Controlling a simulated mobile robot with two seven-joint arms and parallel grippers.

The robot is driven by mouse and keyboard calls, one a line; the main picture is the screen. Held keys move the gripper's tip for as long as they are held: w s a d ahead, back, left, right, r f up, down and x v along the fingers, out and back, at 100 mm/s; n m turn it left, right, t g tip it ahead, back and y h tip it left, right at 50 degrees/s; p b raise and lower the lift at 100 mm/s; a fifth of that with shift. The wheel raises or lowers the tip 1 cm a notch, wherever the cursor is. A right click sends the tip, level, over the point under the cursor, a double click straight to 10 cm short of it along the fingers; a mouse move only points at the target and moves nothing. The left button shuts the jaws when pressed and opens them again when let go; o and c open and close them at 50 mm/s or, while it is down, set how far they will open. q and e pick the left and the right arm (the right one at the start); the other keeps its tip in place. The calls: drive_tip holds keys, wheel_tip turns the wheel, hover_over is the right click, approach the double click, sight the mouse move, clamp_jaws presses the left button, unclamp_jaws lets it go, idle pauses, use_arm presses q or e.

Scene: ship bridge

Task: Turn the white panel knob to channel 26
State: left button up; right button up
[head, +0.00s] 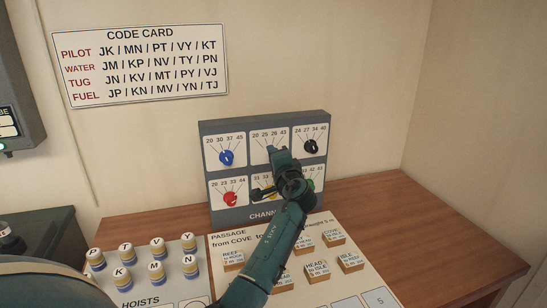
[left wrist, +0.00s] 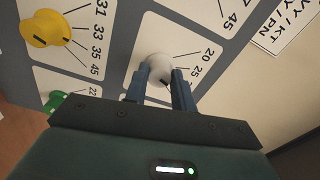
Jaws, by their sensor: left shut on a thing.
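The channel panel (head: 264,112) stands upright on the desk against the wall, with two rows of dial knobs. The white knob (left wrist: 159,66) is the top middle one; in the head view my gripper hides it. Its dial reads 20, 25, 26, 43 in the head view. My left gripper (head: 273,152) reaches up to it, and in the left wrist view its two fingers (left wrist: 160,77) are shut on the knob's sides. A dark pointer mark shows on the knob between the fingers. The mark's exact number cannot be told, as the gripper covers part of the dial.
Close around are the blue knob (head: 226,158), black knob (head: 310,146), red knob (head: 230,199), yellow knob (left wrist: 45,28) and green knob (left wrist: 56,101). Several wooden blocks and striped hoist pegs (head: 96,259) stand in front. The desk's right side (head: 385,215) is clear.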

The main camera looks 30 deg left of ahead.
use_arm(q)
drive_tip(key=shift+r, duration=0.15)
drive_tip(key=o, duration=1)
drive_tip(key=b+v, duration=0.2)
drive_tip(key=v, duration=1.1)
